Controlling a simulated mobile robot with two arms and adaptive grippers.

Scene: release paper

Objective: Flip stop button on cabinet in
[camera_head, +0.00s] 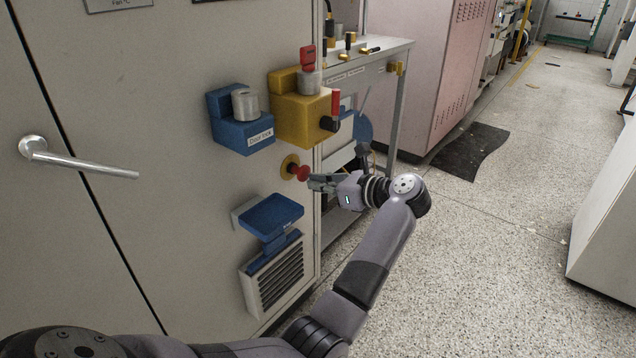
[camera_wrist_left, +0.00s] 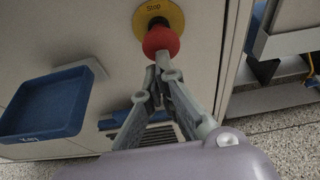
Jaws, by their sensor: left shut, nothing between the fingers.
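The stop button is a red mushroom knob (camera_head: 302,173) on a round yellow plate (camera_head: 289,166) on the grey cabinet's front (camera_head: 150,230). In the left wrist view the red knob (camera_wrist_left: 161,42) is at the top middle, below the "Stop" lettering on its yellow plate (camera_wrist_left: 158,14). My left gripper (camera_head: 312,179) is shut and empty, with its fingertips at the knob's front. In the left wrist view its fingertips (camera_wrist_left: 163,62) meet at the knob's lower edge; I cannot tell if they touch it. My right gripper is not in view.
A blue "Door lock" box (camera_head: 240,133) and a yellow box (camera_head: 298,118) with a red handle are mounted above the button. A blue tray (camera_head: 270,215) and a vent (camera_head: 277,277) are below. A grey-legged workbench (camera_head: 398,110) stands beside the cabinet.

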